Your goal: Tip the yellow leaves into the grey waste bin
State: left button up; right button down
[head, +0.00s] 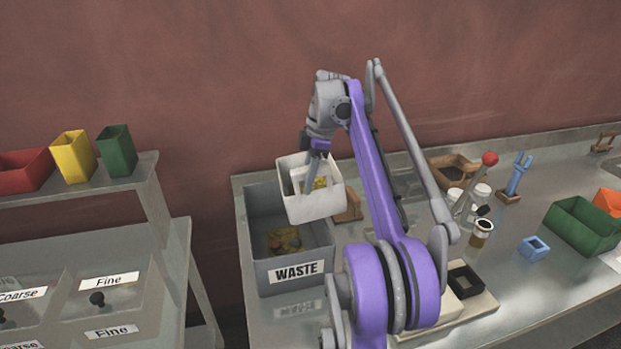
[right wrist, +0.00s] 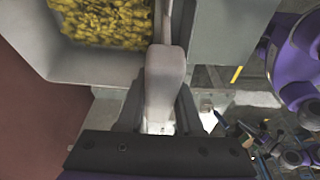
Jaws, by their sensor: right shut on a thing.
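The grey waste bin (head: 290,275), labelled WASTE, stands on the left end of the metal bench. Some yellow and brown bits lie on its floor. My right gripper (head: 313,168) is shut on a white open box (head: 318,208) and holds it above the bin's right part, slightly tilted. Yellow leaves (head: 320,183) show inside the box. In the right wrist view the leaves (right wrist: 105,18) fill the box's visible floor, and my gripper is on its wall or handle. My left gripper is in neither view.
Right of my arm stand jars (head: 480,232), a blue holder (head: 518,178), a small blue box (head: 534,248) and a green bin (head: 582,226). A dark square holder (head: 466,281) is near the front. A shelf at left bears red, yellow (head: 74,157) and green containers.

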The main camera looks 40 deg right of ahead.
aim_at(291, 196)
jog(key=a+g+h, duration=0.1)
jog(key=w+a+r+g+h, duration=0.1)
jog(key=h, duration=0.1)
jog(key=shift+w, duration=0.2)
jog(key=h, duration=0.1)
jog(key=w+a+g+h, duration=0.1)
jog(key=shift+a+f+g+h, duration=0.15)
jog(key=shift+f+g+h, duration=0.15)
jog(key=shift+f, duration=0.1)
jog(key=shift+w+a+f+g+h+b, duration=0.25)
jog(key=shift+a+f+g+h+b, duration=0.15)
jog(key=shift+f+h+b, duration=0.15)
jog(key=shift+w+a+f+g+h+b, duration=0.1)
jog(key=shift+a+f+g+h+b, duration=0.4)
jog(key=shift+h, duration=0.45)
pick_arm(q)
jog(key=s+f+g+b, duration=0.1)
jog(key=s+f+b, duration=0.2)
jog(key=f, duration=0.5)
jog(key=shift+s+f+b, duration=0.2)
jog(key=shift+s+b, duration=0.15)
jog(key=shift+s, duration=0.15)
pick_arm(e)
notch_tip(291, 196, down, 5)
jog(key=w+a+g+h, duration=0.2)
jog(key=g+h, duration=0.1)
jog(key=h, duration=0.2)
jog(key=shift+a+f, duration=0.15)
jog(key=shift+a, duration=0.25)
jog(key=shift+w, duration=0.1)
